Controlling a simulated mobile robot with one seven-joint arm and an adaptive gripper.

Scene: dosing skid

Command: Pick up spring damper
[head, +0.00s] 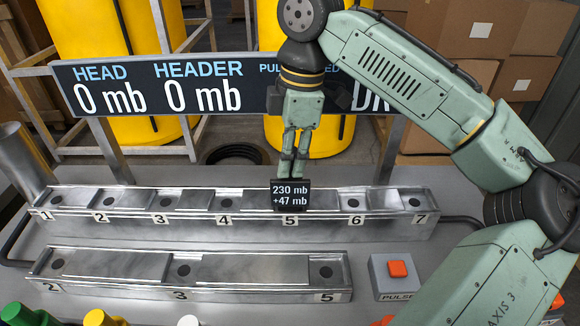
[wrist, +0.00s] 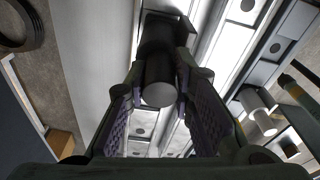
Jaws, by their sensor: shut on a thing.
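My gripper (head: 292,172) points down over the rear rail (head: 120,219), near position 5. Its jaws are shut on a dark cylinder, seemingly the spring damper (wrist: 160,80). In the wrist view my gripper (wrist: 163,108) has one patterned finger pad on each side of the cylinder, whose round grey end faces the camera. In the head view a small dark plate (head: 290,195) reading "230 mb +47 mb" shows just below the fingertips. It hides position 5, and I cannot tell whether the held thing is seated there or raised.
The front rail (head: 230,292) has holes marked 2, 3 and 5. A grey box with an orange button (head: 398,269) stands to its right. A pressure sign (head: 160,88) stands behind, partly hidden by my arm. Green (head: 17,314) and yellow (head: 97,318) caps show at the lower left.

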